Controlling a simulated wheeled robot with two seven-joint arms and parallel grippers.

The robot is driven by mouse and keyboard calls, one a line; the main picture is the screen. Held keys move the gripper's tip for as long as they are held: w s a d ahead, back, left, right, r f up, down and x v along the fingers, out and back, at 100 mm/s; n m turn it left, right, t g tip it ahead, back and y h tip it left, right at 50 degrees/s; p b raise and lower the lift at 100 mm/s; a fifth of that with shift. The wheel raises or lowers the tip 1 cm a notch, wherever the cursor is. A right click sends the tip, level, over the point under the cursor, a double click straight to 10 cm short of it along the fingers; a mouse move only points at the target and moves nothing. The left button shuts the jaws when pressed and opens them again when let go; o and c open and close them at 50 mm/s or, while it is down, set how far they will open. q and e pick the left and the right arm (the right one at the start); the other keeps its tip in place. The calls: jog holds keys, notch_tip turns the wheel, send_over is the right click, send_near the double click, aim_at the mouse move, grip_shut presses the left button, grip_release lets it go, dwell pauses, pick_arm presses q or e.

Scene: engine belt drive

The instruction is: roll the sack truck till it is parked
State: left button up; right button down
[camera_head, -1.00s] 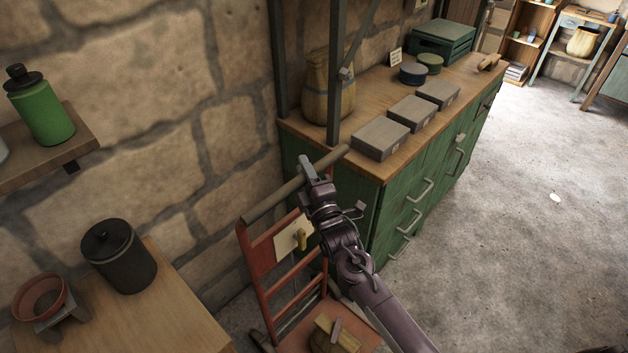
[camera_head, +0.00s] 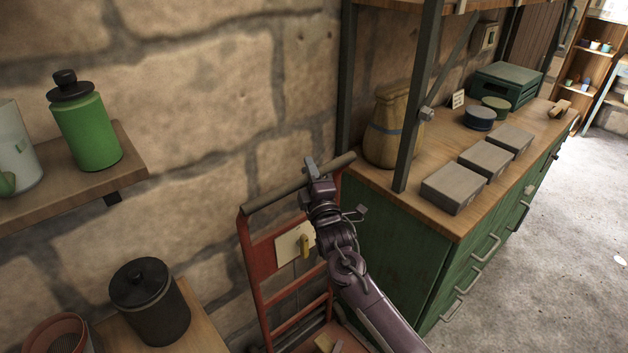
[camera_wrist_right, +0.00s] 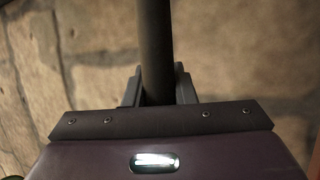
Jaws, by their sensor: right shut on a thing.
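The sack truck (camera_head: 253,273) is a red ladder-like frame standing upright close to the stone wall, with a dark handle bar (camera_head: 270,198) across its top. A pale plate with a yellow tag (camera_head: 304,246) is fixed to its upper part. Its foot and the load low on it are mostly cut off by the picture's lower edge. My right gripper (camera_head: 313,172) is shut on the handle bar, right of its middle. In the right wrist view the bar (camera_wrist_right: 156,50) runs between the fingers. My left gripper is not in view.
A green cabinet (camera_head: 398,262) with a wooden top stands just right of the truck. Grey boxes (camera_head: 454,187) and a sack-like jar (camera_head: 392,130) are on it. A table with a black canister (camera_head: 150,300) is at left, below a shelf (camera_head: 80,178). Floor (camera_head: 560,270) is clear at right.

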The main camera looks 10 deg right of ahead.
jog(key=shift+r, duration=0.25)
jog(key=c, duration=1.6)
grip_release()
jog(key=o, duration=0.4)
jog(key=shift+w+a+f, duration=0.3)
jog(key=shift+w, duration=0.1)
jog(key=shift+s+d, duration=0.1)
jog(key=shift+s, duration=0.05)
jog(key=b+v, duration=0.1)
jog(key=v, duration=0.6)
jog(key=shift+s+f, duration=0.1)
jog(key=shift+s, duration=0.25)
